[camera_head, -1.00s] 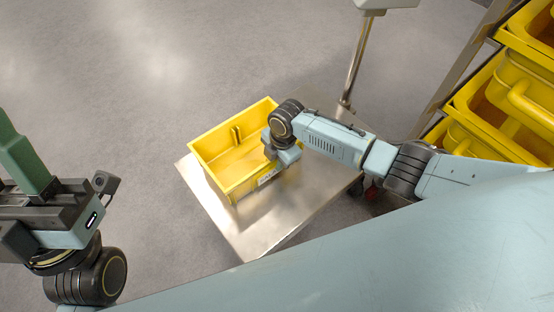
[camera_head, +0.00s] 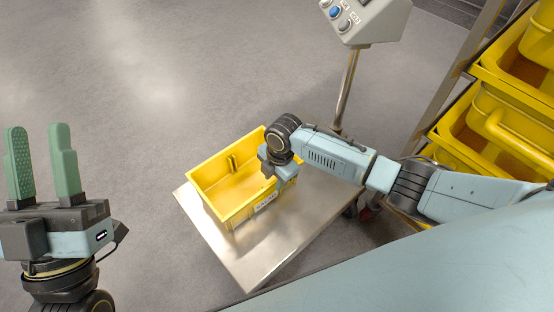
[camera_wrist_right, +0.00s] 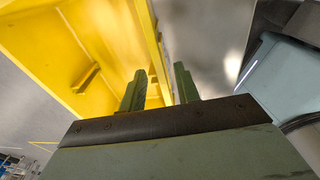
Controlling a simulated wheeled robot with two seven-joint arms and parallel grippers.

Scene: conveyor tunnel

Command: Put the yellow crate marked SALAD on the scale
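The yellow crate (camera_head: 222,191) stands upright on the metal platform of the scale (camera_head: 250,262), with a pale label on its front side whose lettering is too small to read. My right gripper (camera_head: 269,178) is at the crate's right wall, its fingers mostly hidden in the head view. In the right wrist view, the fingers of my right gripper (camera_wrist_right: 159,86) stand apart, one on each side of the wall of the crate (camera_wrist_right: 95,35), with a gap showing. My left gripper (camera_head: 42,165) is open and empty at the far left, away from the crate.
The scale's post (camera_head: 347,90) rises behind the platform to a grey display head (camera_head: 367,20) with buttons. A rack with several yellow crates (camera_head: 470,128) stands at the right. The floor left of the scale is clear.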

